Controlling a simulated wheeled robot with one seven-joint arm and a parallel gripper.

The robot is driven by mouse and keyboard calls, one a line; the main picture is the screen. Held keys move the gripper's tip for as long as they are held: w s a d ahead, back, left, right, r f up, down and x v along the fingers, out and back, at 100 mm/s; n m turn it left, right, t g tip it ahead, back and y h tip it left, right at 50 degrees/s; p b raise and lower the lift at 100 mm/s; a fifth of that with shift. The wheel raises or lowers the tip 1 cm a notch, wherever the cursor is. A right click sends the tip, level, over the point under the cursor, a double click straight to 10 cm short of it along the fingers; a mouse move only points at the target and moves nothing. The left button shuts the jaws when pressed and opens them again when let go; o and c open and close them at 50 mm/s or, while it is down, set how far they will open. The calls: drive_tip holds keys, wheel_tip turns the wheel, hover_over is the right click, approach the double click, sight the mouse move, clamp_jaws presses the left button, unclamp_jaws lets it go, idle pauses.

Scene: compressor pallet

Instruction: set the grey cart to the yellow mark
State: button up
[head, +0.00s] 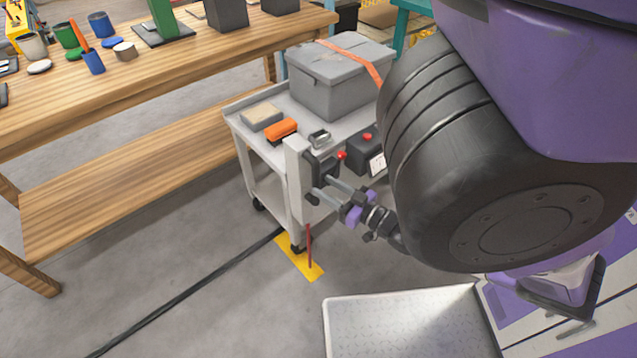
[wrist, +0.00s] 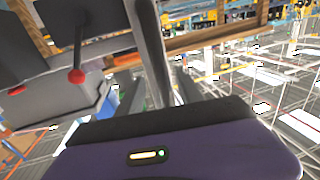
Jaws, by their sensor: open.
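The grey cart (head: 247,128) stands in the middle of the head view, loaded on top. Its near corner has a pale upright post (head: 297,165) with a dark bracket. The yellow mark (head: 314,271) lies on the floor under that corner; a near wheel stands over its upper part, and a thin red rod (head: 309,246) rises at it. My gripper (head: 321,187) is open, its fingertips close to the post and bracket. In the wrist view a grey post (wrist: 150,48) rises close in front of my gripper, beside a red knob (wrist: 77,76). Contact cannot be told.
A grey lidded box (head: 325,85) with an orange strap, an orange brush (head: 281,130) and a dark box (head: 363,155) ride on the cart. A wooden bench (head: 120,85) stands left. A black cable (head: 185,295) crosses the floor. A pale plate (head: 400,325) lies in front.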

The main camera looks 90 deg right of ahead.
drive_tip(key=shift+v, duration=1.95)
drive_tip(key=w+a+r+n+t+y+p, duration=0.1)
drive_tip(key=w+a+r+n+y+p, duration=0.2)
drive_tip(key=w+a, duration=0.5)
drive_tip(key=w+a+r+n+t+y, duration=0.1)
drive_tip(key=w+a+r+n+y, duration=0.4)
drive_tip(key=a, duration=0.6)
drive_tip(key=w+a+r+y+p, duration=0.1)
drive_tip(key=a+r+y+p, duration=0.3)
drive_tip(key=a+r, duration=1.2)
drive_tip(key=shift+a+n, duration=0.3)
drive_tip(key=shift+a, duration=0.6)
